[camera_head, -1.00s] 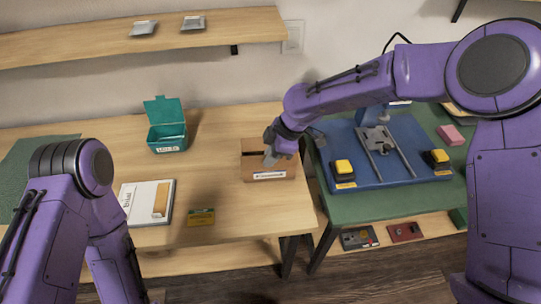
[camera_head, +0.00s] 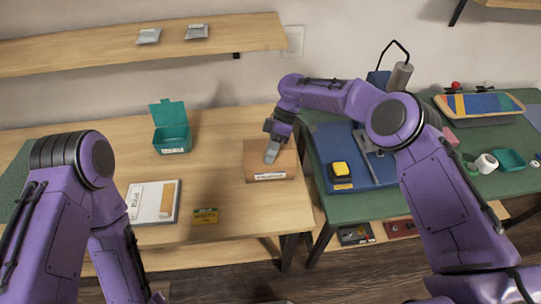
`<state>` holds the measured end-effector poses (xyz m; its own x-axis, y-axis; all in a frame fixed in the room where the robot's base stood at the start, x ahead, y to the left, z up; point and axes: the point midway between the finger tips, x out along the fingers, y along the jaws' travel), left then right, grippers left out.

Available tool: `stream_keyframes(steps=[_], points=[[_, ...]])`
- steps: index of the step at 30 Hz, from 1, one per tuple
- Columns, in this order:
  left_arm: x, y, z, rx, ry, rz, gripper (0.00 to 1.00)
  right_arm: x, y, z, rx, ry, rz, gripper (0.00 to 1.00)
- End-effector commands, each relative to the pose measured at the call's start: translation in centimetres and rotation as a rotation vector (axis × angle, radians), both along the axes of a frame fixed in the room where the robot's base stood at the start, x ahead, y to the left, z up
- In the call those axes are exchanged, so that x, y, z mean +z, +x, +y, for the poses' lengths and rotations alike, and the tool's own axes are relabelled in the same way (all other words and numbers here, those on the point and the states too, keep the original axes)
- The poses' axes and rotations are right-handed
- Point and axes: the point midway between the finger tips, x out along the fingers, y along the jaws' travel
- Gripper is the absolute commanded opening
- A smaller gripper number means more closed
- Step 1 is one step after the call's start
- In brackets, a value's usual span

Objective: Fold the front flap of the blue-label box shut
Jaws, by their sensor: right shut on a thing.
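The brown cardboard box (camera_head: 257,163) stands near the right end of the wooden table, its label strip facing the front. Its top now looks covered by brown board. My right gripper (camera_head: 271,152) points down at the top of the box, its fingers shut against the flap there; they hide part of the top. How much of the flap lies between the fingers cannot be told. My left arm shows at the left, but its gripper is out of view.
A teal open-lidded box (camera_head: 171,138) stands behind left on the wooden table. A green table (camera_head: 330,205) with a blue board and yellow-topped block (camera_head: 341,171) adjoins at right.

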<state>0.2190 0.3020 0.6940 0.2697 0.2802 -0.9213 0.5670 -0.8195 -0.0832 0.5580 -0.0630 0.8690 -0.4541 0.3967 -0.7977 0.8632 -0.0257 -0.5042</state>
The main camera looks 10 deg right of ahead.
Motion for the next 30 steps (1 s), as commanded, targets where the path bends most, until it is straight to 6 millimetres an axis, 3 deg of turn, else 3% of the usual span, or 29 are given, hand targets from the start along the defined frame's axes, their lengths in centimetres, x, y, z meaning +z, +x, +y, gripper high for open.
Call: stream_keyframes(steps=[18, 20, 21, 30], points=[[-0.65, 0.0, 0.0, 0.0, 0.0, 0.0, 0.29, -0.07, 0.19, 0.01, 0.001, 0.001, 0.049, 0.0], [-0.65, 0.0, 0.0, 0.0, 0.0, 0.0, 0.29, -0.07, 0.19, 0.01, 0.001, 0.001, 0.049, 0.23], [-0.65, 0.0, 0.0, 0.0, 0.0, 0.0, 0.29, -0.07, 0.19, 0.01, 0.001, 0.001, 0.049, 0.29], [-0.32, 0.0, 0.0, 0.0, 0.0, 0.0, 0.29, 0.3, 0.25, -0.23, -0.002, 0.002, 0.049, 0.29]])
